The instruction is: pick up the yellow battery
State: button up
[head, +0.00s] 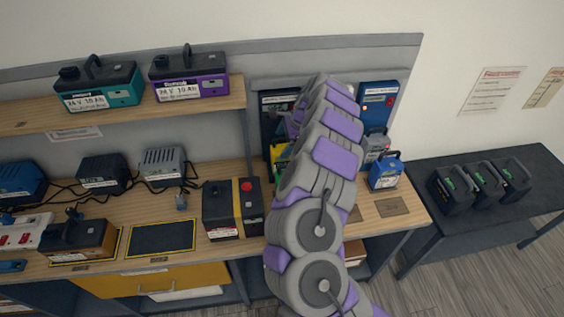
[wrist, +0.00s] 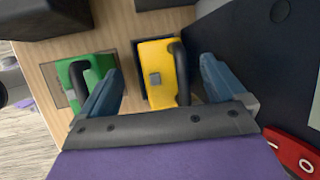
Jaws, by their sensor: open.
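The yellow battery (wrist: 153,72) stands on a dark pad in the wrist view, with a dark handle along its right side and a small grey square on top. My gripper (wrist: 161,70) is open, with one blue-grey finger on each side of the battery. I cannot tell whether the fingers touch it. In the head view my arm covers most of this spot, and only a small patch of yellow and green shows at the arm's left edge. The gripper itself is hidden there.
A green battery (wrist: 101,66) stands just left of my gripper in the wrist view. A dark panel and a red switch (wrist: 293,153) are at the right. In the head view, a blue battery (head: 385,172) is right of my arm and a black-and-yellow box (head: 222,208) left.

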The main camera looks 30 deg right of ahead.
aim_at(281, 149)
jog(key=f, duration=0.2)
jog(key=w+f+b, duration=0.1)
jog(key=f, duration=0.1)
jog(key=shift+d, duration=0.15)
jog(key=shift+d+f, duration=0.15)
jog(key=shift+d, duration=0.15)
jog(key=shift+a, duration=0.55)
jog(key=shift+c, duration=1.3)
jog(key=shift+a, duration=0.2)
jog(key=c, duration=0.3)
jog(key=shift+d, duration=0.4)
jog(key=c, duration=0.6)
jog(key=shift+s, duration=0.1)
grip_shut()
